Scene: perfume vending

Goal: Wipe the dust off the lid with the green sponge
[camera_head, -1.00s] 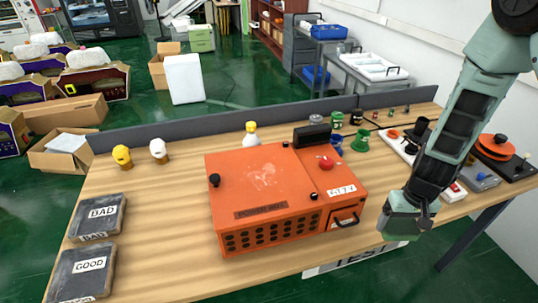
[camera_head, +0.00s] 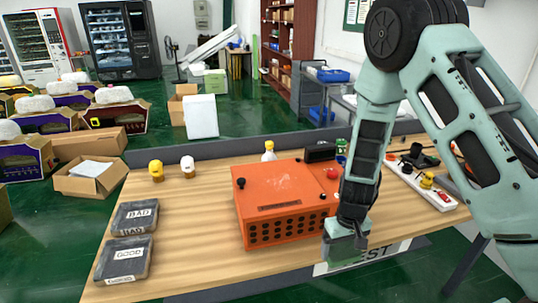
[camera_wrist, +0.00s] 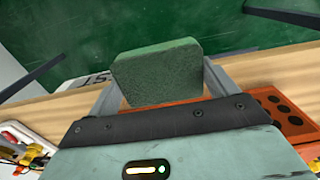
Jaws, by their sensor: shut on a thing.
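An orange box (camera_head: 288,219) stands on the wooden table, its lid (camera_head: 270,188) closed and marked with a pale dust patch around the middle. A black knob sits at the lid's left corner. My gripper (camera_head: 346,243) is at the front right of the box, near the table's front edge, and hides part of the box's right side. In the wrist view the green sponge (camera_wrist: 157,72) is between the two fingers, which are shut on it. The orange box (camera_wrist: 277,110) also shows there behind my gripper, at the right.
Black slabs labelled BAD (camera_head: 134,217) and GOOD (camera_head: 124,259) lie at the table's left. A yellow-headed figure (camera_head: 156,170) and a white-headed one (camera_head: 188,166) stand at the back. A white power strip (camera_head: 420,188) lies at the right. The table between slabs and box is clear.

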